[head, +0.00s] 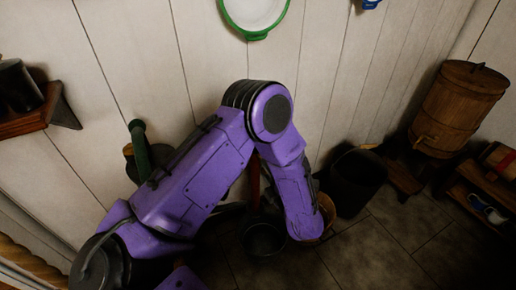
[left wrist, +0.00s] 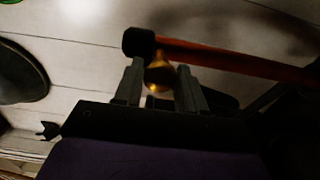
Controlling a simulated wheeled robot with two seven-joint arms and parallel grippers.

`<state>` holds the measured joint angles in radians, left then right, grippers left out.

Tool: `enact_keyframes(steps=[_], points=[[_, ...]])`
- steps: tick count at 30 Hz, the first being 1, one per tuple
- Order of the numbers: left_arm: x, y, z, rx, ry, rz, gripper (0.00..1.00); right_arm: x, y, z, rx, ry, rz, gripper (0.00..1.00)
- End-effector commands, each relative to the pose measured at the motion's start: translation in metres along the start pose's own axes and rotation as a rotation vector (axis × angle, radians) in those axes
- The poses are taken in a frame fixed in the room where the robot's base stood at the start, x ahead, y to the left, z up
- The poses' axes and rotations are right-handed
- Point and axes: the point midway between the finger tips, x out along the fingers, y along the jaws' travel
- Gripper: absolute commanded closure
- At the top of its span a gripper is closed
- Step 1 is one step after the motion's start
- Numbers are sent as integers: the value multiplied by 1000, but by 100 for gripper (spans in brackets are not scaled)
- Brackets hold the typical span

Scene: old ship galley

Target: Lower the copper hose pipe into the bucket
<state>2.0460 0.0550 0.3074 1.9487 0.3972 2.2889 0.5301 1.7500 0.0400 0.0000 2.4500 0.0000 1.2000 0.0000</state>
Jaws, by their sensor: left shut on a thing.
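My left gripper (left wrist: 159,69) shows in the left wrist view, shut on a shiny copper-gold piece (left wrist: 157,76), which I take to be the copper hose pipe. Only a short rounded part of it shows between the fingers. In the head view my purple left forearm hides the gripper and the pipe. In that view a dark round bucket (head: 263,240) stands on the floor left of the forearm's lower end. A larger black bucket (head: 358,190) stands to the right. I cannot tell which bucket is meant. My right gripper is not in view.
A tan rounded container (head: 327,212) stands partly behind my forearm. A red pole (head: 254,182) stands behind the dark bucket; a red bar with a black end (left wrist: 230,58) crosses beyond my fingers. A wooden barrel (head: 455,108) is at right. Tiled floor (head: 375,260) lies clear in front.

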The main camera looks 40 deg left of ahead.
Motion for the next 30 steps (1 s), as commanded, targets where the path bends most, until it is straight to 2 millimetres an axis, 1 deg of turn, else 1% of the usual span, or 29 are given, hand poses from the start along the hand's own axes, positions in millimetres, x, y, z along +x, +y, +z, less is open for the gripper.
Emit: enact_keyframes(steps=[2, 6, 30], points=[[0, -5, 0, 1, 0, 0, 87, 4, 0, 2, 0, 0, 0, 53], [0, -43, -1, 2, 0, 0, 86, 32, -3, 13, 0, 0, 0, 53], [-1, -234, 0, 3, -1, -2, 87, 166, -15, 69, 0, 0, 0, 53]])
